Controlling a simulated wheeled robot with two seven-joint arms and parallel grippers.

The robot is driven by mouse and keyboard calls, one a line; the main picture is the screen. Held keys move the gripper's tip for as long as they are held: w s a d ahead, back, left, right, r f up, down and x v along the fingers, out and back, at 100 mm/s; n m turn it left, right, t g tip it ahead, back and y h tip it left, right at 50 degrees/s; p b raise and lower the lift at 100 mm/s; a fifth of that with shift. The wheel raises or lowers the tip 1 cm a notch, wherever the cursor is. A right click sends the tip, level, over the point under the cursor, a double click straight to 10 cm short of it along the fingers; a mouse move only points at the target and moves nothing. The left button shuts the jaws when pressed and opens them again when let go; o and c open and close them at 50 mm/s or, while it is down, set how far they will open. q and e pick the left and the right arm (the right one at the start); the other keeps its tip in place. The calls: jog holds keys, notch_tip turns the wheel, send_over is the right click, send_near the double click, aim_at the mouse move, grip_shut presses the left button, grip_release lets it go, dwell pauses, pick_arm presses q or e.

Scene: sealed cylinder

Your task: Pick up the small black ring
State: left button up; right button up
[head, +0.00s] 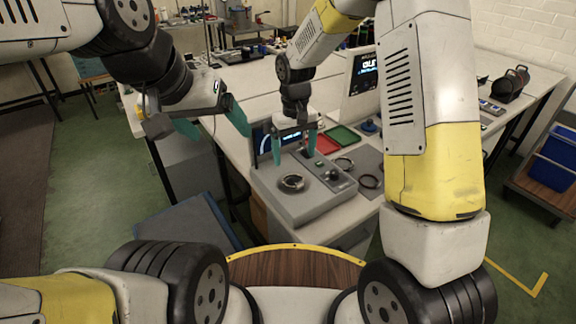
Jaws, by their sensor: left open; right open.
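Two thin dark rings lie flat on the table, to the right of the grey device. The one farther back (344,170) looks slightly smaller, and the nearer one (370,188) lies on a grey mat; I cannot tell surely which is the small black ring. My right gripper (294,146) has its teal fingers apart and points down over the back of the grey device, to the left of both rings. My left gripper (212,122) is open and empty, off the table's left edge and far from the rings.
The grey device (308,205) with a round metal seat and a lit screen stands at the table's near corner. Red (326,144) and green (342,136) trays and an upright display panel (360,82) stand behind the rings. A blue bin (553,160) is at far right.

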aim_at(293, 181)
jog(key=f, duration=0.8)
jog(key=shift+s+a, duration=0.15)
jog(key=shift+s, duration=0.25)
jog(key=shift+c, duration=0.2)
jog(key=c, duration=1.5)
jog(key=shift+r, duration=0.1)
